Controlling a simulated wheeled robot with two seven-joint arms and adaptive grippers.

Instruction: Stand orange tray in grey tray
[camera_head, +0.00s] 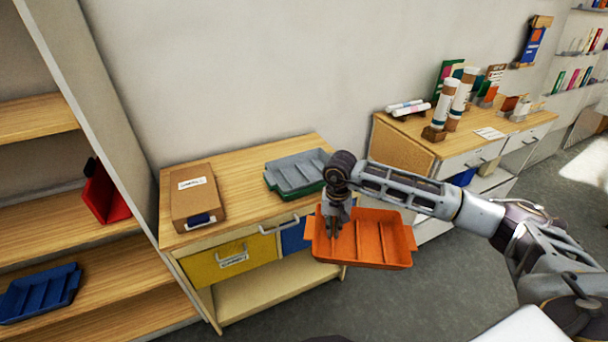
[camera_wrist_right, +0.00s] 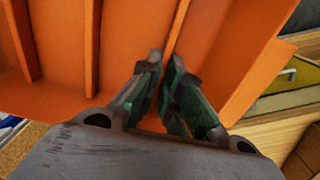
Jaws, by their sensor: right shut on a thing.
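The orange tray (camera_head: 375,242) has several compartments split by dividers. My right gripper (camera_head: 333,232) is shut on it and holds it in the air in front of the low wooden table. In the right wrist view the fingers (camera_wrist_right: 167,75) are closed on one thin divider of the orange tray (camera_wrist_right: 120,45). The grey tray (camera_head: 297,172) lies on the tabletop, behind and left of the orange tray. Its right end is partly hidden by my right gripper, and a green edge shows along its front. My left gripper is not in view.
A labelled brown box (camera_head: 197,205) sits on the left of the wooden table (camera_head: 245,180). Shelves at far left hold a red bin (camera_head: 104,192) and a blue tray (camera_head: 40,292). A second desk (camera_head: 465,128) with tubes and cards stands at right.

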